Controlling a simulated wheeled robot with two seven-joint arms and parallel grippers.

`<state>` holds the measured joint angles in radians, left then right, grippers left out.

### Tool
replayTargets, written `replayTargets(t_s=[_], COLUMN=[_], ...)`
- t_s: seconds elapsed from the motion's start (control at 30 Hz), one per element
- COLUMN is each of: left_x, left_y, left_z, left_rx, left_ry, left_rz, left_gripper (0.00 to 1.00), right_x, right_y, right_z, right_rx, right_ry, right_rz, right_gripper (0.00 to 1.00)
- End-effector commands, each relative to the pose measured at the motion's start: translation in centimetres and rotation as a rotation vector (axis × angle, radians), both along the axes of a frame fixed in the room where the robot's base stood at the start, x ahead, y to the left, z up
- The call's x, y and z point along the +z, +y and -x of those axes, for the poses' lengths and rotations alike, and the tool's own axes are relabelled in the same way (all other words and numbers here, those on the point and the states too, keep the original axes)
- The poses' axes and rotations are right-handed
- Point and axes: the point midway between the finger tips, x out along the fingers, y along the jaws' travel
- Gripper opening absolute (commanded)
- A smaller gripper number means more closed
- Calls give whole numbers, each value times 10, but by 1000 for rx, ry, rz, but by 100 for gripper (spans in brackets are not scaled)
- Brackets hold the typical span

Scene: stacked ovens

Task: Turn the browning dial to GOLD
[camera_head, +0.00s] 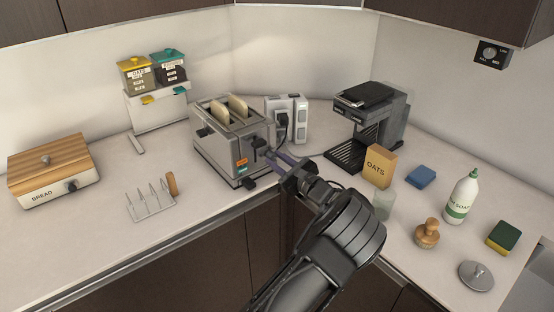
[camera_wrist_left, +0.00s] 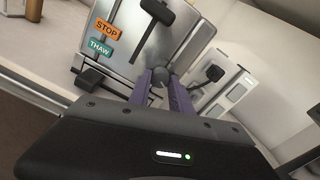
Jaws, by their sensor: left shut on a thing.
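The silver toaster (camera_head: 222,150) stands on the counter, with bread slices in its slots. My left gripper (camera_head: 274,161) reaches its control end. In the left wrist view the purple fingers (camera_wrist_left: 160,84) are shut on a small round grey knob (camera_wrist_left: 158,72), which I take to be the browning dial. The fingers cover most of it, and no GOLD mark or pointer can be read. An orange STOP button (camera_wrist_left: 106,29), a teal THAW button (camera_wrist_left: 100,47) and a black lever (camera_wrist_left: 153,14) are near it. My right gripper is not in view.
A wall socket block with a plug (camera_head: 287,118) stands behind the toaster. A toast rack (camera_head: 151,204) and bread box (camera_head: 52,172) are on the left.

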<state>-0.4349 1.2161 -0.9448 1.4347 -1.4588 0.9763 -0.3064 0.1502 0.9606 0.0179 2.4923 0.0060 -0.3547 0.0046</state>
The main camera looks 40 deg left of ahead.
Motion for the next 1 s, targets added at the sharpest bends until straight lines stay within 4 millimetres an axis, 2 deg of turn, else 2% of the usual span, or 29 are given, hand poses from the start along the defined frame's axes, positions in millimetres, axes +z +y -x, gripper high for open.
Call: replayTargets(t_s=[0.27, 0.67, 0.7, 0.93, 1.0], left_x=[-2, -2, -2, -1, -1], left_y=[0, -1, -1, 0, 0], left_z=[0, 0, 0, 0, 0], left_rx=[0, 0, 0, 0, 0], left_ry=[79, 86, 85, 85, 84], left_rz=[-21, -23, -23, -24, -24], left_gripper=[0, 0, 27, 46, 47], right_x=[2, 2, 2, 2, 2], right_y=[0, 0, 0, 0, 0], right_z=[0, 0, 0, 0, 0], right_rx=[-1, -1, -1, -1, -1], right_ry=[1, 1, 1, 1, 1], right_rz=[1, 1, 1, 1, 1], right_gripper=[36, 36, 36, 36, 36])
